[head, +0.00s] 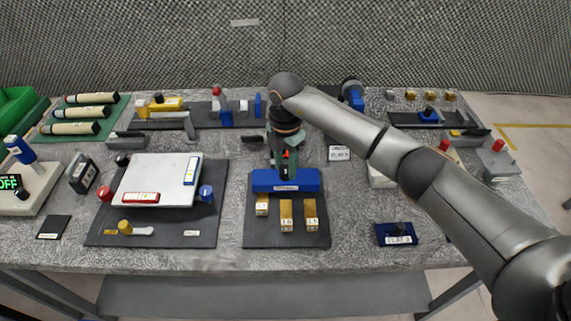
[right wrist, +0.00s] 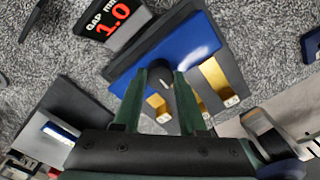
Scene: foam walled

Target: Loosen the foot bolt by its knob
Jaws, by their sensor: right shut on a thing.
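My right gripper (head: 286,165) points down over a blue block (head: 285,181) on a dark base plate (head: 255,230) at the middle of the bench. In the right wrist view, the green fingers of my right gripper (right wrist: 160,78) stand on either side of a small black knob (right wrist: 158,74) and are shut on it. The knob rises from the blue block, which also shows in the right wrist view (right wrist: 200,40). The gripper hides the knob in the head view. A bolt under the knob cannot be seen. My left gripper is not in view.
Brass blocks (head: 286,215) stand in front of the blue block. A display reading "GAP mm 1.0" (right wrist: 113,18) stands close to it. A white plate on a dark fixture (head: 160,180) lies to the left. A blue-and-black tray (head: 396,234) lies front right.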

